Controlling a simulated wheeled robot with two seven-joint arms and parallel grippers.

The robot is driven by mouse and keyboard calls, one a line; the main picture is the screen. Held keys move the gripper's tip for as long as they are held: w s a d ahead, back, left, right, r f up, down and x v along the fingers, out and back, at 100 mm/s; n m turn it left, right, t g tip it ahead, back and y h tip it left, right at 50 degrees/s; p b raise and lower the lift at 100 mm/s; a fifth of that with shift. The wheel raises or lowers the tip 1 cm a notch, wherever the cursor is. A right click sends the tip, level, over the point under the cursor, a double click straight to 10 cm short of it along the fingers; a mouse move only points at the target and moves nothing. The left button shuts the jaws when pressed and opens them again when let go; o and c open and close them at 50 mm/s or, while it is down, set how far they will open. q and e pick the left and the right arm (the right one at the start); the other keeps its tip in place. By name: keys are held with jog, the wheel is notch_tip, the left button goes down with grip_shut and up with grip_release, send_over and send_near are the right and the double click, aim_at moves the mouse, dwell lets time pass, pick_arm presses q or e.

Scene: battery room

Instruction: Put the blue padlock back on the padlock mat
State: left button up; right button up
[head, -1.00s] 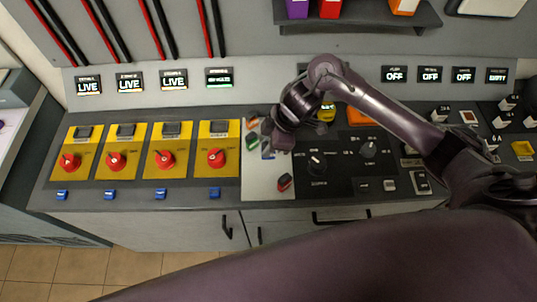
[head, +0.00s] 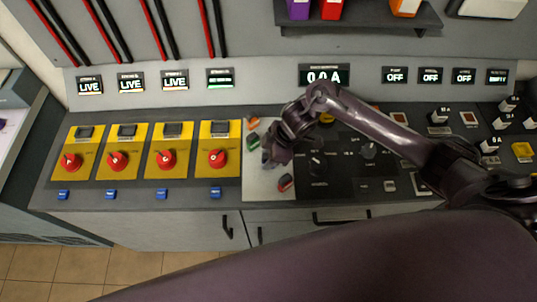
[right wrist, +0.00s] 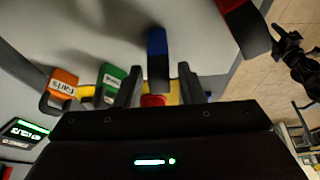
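The padlock mat is the pale grey panel (head: 256,188) in the middle of the console. The blue padlock (right wrist: 157,52) is at the mat, just beyond and between my right fingertips in the right wrist view, with a gap on each side. In the head view my right gripper (head: 270,158) is low over the mat and hides most of this padlock. My right gripper is open. An orange padlock (head: 253,123) and a green padlock (head: 253,141) lie behind it, and a red padlock (head: 285,182) lies in front. My left gripper is out of view.
Yellow plates with red rotary switches (head: 216,159) stand left of the mat, with small blue tags (head: 215,192) below. A dark panel with knobs (head: 317,165) is right of the mat, under my right arm. A shelf (head: 360,22) with coloured boxes is above.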

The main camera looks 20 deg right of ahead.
jog(key=shift+o, duration=0.3)
jog(key=shift+r, duration=0.15)
jog(key=shift+d+r, duration=0.1)
jog(key=shift+r, duration=0.1)
jog(key=v, duration=1.1)
jog(key=shift+r, duration=0.3)
jog(key=shift+s+d, duration=0.1)
jog(key=shift+d, duration=0.05)
